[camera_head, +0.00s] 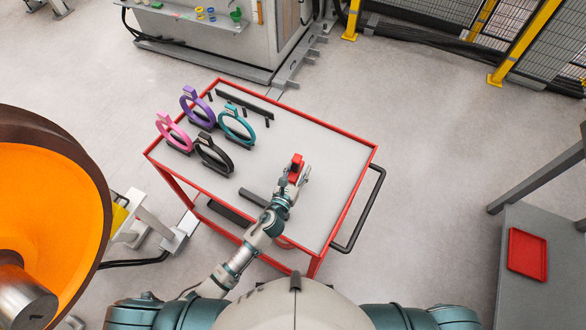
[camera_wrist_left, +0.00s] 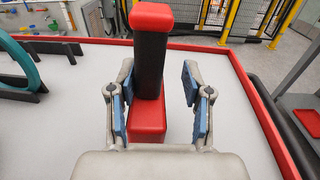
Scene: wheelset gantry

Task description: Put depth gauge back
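A red-and-black upright piece, which I take to be the depth gauge (camera_wrist_left: 149,62), has a red top, a black stem and a red lower block. It stands between the fingers of my left gripper (camera_wrist_left: 158,105) in the left wrist view. The fingers are apart: the left one is close to the gauge, with a clear gap on the right. The gauge's red part also shows in the head view (camera_head: 297,161), over the cart top at the left gripper (camera_head: 299,176). I cannot tell whether its base rests on the cart. My right gripper is out of view.
The red-rimmed cart (camera_head: 330,155) carries purple (camera_head: 197,107), pink (camera_head: 174,133), teal (camera_head: 237,124) and black (camera_head: 213,155) ring-shaped gauges. A long dark rail (camera_head: 250,104) lies behind them, and a short dark bar (camera_head: 253,197) lies left of my gripper. The cart's right side is clear.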

